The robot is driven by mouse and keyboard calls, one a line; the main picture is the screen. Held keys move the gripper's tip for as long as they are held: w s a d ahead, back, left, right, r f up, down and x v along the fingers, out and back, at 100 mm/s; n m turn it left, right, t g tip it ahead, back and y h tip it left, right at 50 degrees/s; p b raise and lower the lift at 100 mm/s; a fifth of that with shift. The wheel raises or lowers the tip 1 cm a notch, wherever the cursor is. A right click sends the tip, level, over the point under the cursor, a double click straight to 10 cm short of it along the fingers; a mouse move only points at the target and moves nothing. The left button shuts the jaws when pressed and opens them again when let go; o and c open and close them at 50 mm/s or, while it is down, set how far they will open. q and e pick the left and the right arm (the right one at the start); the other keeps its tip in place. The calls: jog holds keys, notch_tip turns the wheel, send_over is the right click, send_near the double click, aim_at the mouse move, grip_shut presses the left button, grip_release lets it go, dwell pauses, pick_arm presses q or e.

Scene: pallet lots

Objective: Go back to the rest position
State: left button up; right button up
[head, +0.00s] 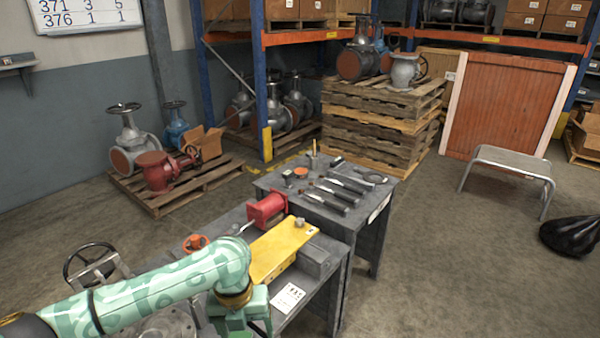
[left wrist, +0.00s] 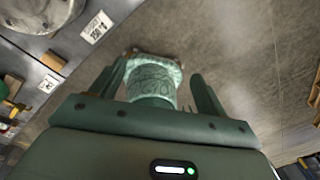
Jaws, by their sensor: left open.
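My left arm reaches in from the lower left in the head view, over the near workbench. My left gripper (head: 242,323) hangs from its end at the bottom edge and is partly cut off. In the left wrist view the left gripper's two fingers (left wrist: 157,82) stand apart, with nothing held between them. A pale green patterned part of my own body shows beyond the fingers, with bare floor around it. My right gripper is in neither view.
Valves on pallets (head: 172,190) stand left. A step stool (head: 511,163) stands right, with open floor before it.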

pick_arm(q)
notch_tip(320, 180, down, 19)
jog(key=s+a+n+t+h, duration=0.1)
jog(key=s+n+t+h, duration=0.15)
jog(key=n, duration=1.15)
jog(key=s+a+f+n+b, duration=0.1)
jog(key=s+a+f+n, duration=0.3)
jog(key=s+f+n, duration=0.45)
jog(key=s+a+f+n+y, duration=0.1)
jog(key=s+a+f+n, duration=0.15)
jog(key=s+f, duration=0.45)
jog(key=s+a+f+n+y, duration=0.15)
jog(key=s+a+f, duration=0.35)
jog(key=s, duration=0.5)
jog(key=s+f+n+g, duration=0.1)
jog(key=s+n, duration=0.1)
jog(key=s, duration=0.8)
jog(key=s+a+f+n+g+b, duration=0.1)
jog(key=s+f+n, duration=0.1)
jog(key=s, duration=0.8)
jog(key=shift+a+f+n+y, duration=0.25)
jog(key=shift+n+y, duration=0.15)
jog(key=shift+n, duration=0.05)
